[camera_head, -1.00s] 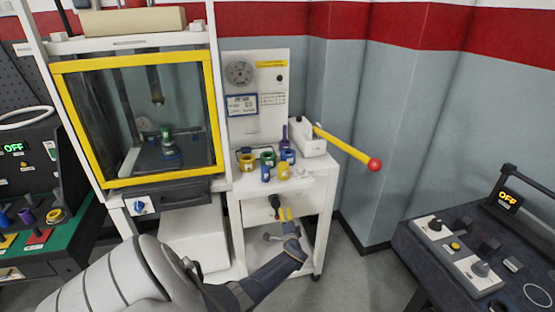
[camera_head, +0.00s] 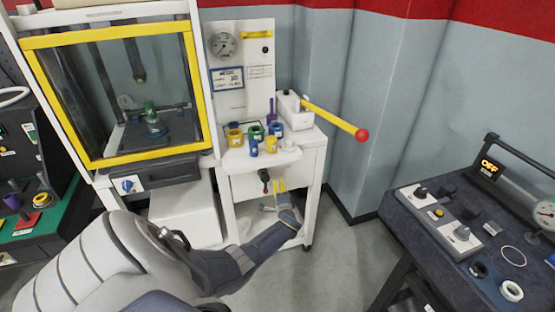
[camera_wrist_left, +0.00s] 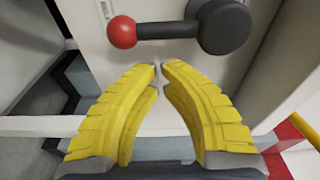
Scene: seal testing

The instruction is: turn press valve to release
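The press valve (camera_head: 264,175) is a black lever on the white cart's front panel. In the left wrist view it shows as a round black hub (camera_wrist_left: 225,27) with a dark arm lying roughly level to a red ball (camera_wrist_left: 121,32) at its left end. My left gripper (camera_head: 280,185) has yellow fingers and is in front of the panel, close to the lever. In the left wrist view, its fingertips (camera_wrist_left: 160,66) nearly meet just below the lever arm, with nothing held between them. They appear apart from the lever. My right gripper is in neither view.
The white cart (camera_head: 312,152) carries several coloured rings and a pressure gauge (camera_head: 223,45) on its back panel. A yellow lever (camera_head: 333,117) with a red ball juts right. The yellow-framed press cabinet (camera_head: 205,80) stands left; a dark console (camera_head: 400,225) stands right.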

